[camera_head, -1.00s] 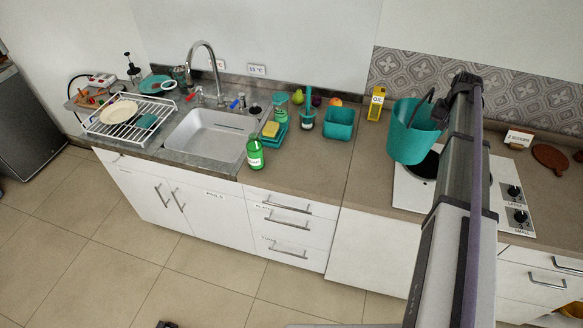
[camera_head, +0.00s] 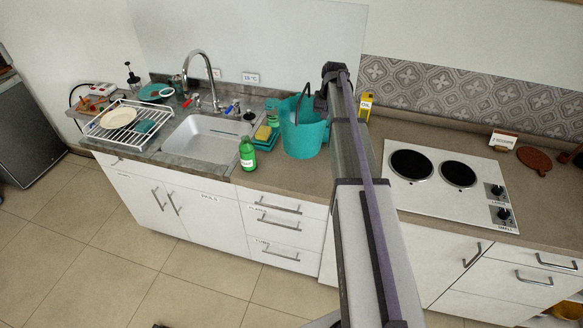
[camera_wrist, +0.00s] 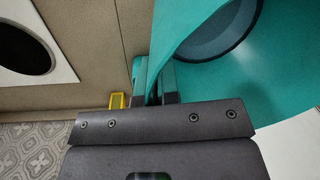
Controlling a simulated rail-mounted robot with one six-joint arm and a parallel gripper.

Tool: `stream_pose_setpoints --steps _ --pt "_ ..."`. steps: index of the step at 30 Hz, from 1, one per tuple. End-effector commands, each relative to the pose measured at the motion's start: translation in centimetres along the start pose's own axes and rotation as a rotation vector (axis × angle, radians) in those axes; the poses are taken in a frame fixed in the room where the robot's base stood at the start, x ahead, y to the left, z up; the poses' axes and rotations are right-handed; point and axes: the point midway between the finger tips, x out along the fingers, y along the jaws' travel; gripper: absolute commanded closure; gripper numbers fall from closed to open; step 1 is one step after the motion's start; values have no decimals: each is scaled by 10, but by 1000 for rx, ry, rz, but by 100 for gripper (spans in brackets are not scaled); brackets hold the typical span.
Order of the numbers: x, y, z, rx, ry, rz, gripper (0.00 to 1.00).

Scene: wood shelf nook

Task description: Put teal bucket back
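The teal bucket (camera_head: 303,138) hangs upright from my gripper (camera_head: 324,100) in the head view, in front of the counter area right of the sink. Its dark handle sticks up above the rim. In the wrist view, my gripper (camera_wrist: 155,82) is shut on the rim wall of the teal bucket (camera_wrist: 215,75), whose opening shows at the upper right. The bucket appears raised off the counter, but the gap under it is hard to judge. The bucket and arm hide the teal tub and the fruit behind them.
A green bottle (camera_head: 247,154) stands near the counter's front edge, left of the bucket. A sponge (camera_head: 263,132) and green dispenser (camera_head: 272,112) are close behind. The yellow oil container (camera_head: 365,106) is right of my arm. The sink (camera_head: 208,138) lies left; the hob (camera_head: 440,190) is clear.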

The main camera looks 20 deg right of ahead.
Motion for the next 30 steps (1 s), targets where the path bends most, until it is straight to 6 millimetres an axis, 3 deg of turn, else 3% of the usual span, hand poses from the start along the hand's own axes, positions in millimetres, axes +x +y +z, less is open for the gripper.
stream_pose_setpoints --steps 4,10,16,23,30 --pt "17 2 0 0 0 -1 100" --pt "62 6 0 0 0 -1 100" --pt "66 6 0 0 0 -1 100" --pt "103 10 0 0 0 -1 100" --pt "99 10 0 0 0 -1 100"
